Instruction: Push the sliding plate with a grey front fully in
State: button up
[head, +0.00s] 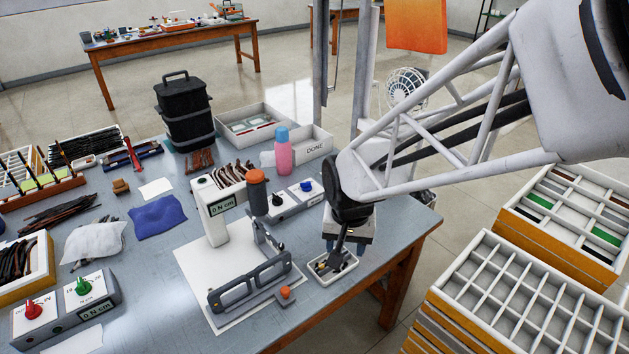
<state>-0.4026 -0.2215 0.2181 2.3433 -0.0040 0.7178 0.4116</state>
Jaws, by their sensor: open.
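The test stand (217,222) rises from a white base plate (190,262) near the table's front edge, with a "0 N cm" display. My gripper (336,264) is open, pointing down over a small white dish (345,270) to the right of the stand. Its fingertips are partly hidden.
A grey box with a blue knob (305,186) and a pink bottle (284,155) stand behind the stand. A control box with red and green knobs (66,304) is at the front left. Stacked compartment trays (520,290) stand right of the table.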

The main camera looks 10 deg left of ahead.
jog(key=g, duration=0.1)
send_over(285, 289)
notch_tip(285, 289, down, 12)
jog(key=shift+s+r, duration=0.1)
jog(key=shift+r, duration=0.05)
jog(key=shift+f, duration=3.9)
jog(key=shift+c, duration=0.3)
grip_shut()
